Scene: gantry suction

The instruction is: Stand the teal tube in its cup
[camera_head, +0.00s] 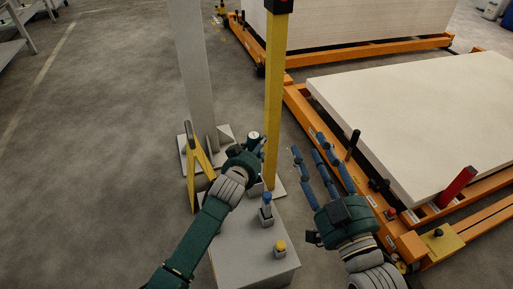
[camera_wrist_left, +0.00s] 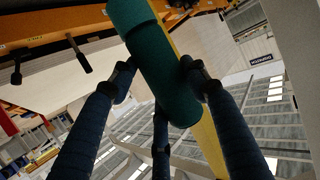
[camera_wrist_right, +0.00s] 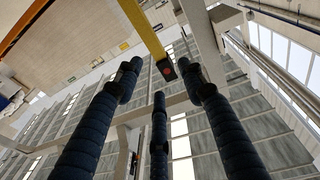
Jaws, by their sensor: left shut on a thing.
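The teal tube (camera_wrist_left: 160,72) is clasped between the fingers of my left gripper (camera_wrist_left: 157,76) in the left wrist view. In the head view my left gripper (camera_head: 258,151) is above the far end of a grey stand (camera_head: 235,262), and a pale round top shows beside its fingers. The hand and arm hide most of the tube and whatever is just below it; I cannot make out the teal cup. My right gripper (camera_head: 318,160) is open and empty, right of the stand. It also shows open in the right wrist view (camera_wrist_right: 158,80).
A yellow post (camera_head: 275,95) rises close behind my left gripper. Orange frames with a pale slab (camera_head: 420,115) fill the right.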

